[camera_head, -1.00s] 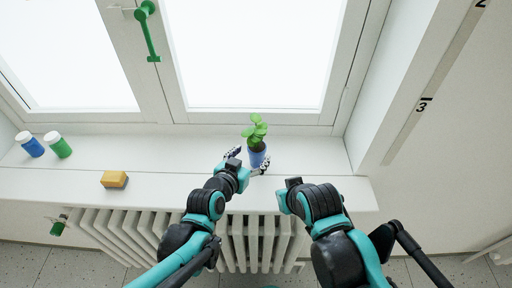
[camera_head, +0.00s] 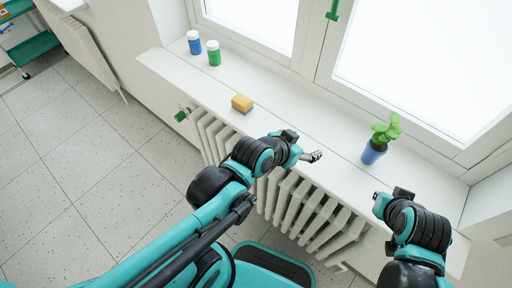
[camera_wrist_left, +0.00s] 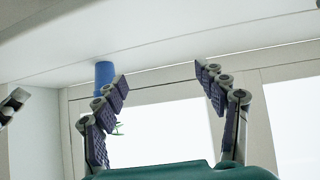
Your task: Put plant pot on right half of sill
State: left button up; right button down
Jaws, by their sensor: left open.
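The plant pot (camera_head: 373,152), blue with a green leafy plant, stands upright on the right part of the white window sill (camera_head: 300,123). In the left wrist view, which looks upside down, the blue pot (camera_wrist_left: 104,72) shows behind one finger, its plant mostly hidden. My left gripper (camera_head: 314,156) is open and empty, to the left of the pot and apart from it, near the sill's front edge. It also shows in the left wrist view (camera_wrist_left: 160,78) with its fingers spread. My right gripper (camera_head: 376,197) is in front of the pot; its fingers barely show.
A yellow-brown sponge-like block (camera_head: 242,103), a green jar (camera_head: 213,53) and a blue jar (camera_head: 194,42) stand on the left part of the sill. A white radiator (camera_head: 300,210) is below it. The sill between block and pot is clear. A teal cart (camera_head: 35,48) stands far left.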

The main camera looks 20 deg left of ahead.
pick_arm(q)
jog(key=s+a+n+g+y, duration=0.2)
jog(key=s+a+n+y, duration=0.2)
jog(key=s+a, duration=0.3)
jog(key=a+f, duration=0.1)
jog(key=a, duration=0.4)
jog(key=shift+a, duration=0.25)
